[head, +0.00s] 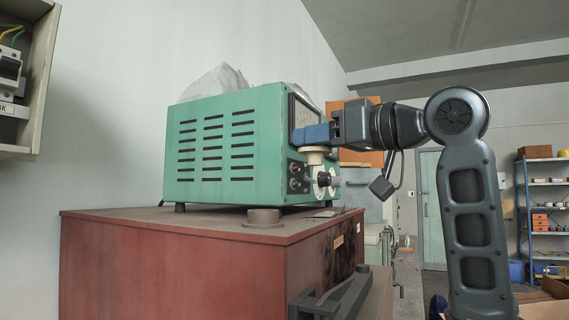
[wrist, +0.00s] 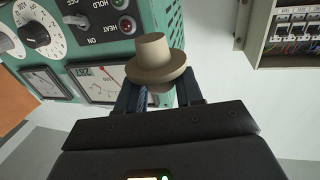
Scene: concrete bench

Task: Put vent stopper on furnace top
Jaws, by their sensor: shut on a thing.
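The vent stopper (wrist: 155,60), a beige piece with a wide flange and a narrower plug, is held between the blue fingers of my gripper (wrist: 157,88). In the head view the stopper (head: 315,157) hangs under the fingertips of my gripper (head: 310,135), plug downward, in the air in front of the green unit's panel. The furnace is the red cabinet (head: 170,262) with a flat brownish top (head: 150,218). A short round grey vent collar (head: 264,217) stands on that top near its front edge, left of and below the stopper. The collar is not visible in the wrist view.
A green slotted instrument (head: 215,150) with dials and meters on its panel (wrist: 90,55) stands on the furnace top, close to my gripper. A clear plastic bag (head: 217,82) lies on it. An open electrical box (head: 25,75) hangs on the left wall. Shelves (head: 545,205) stand far right.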

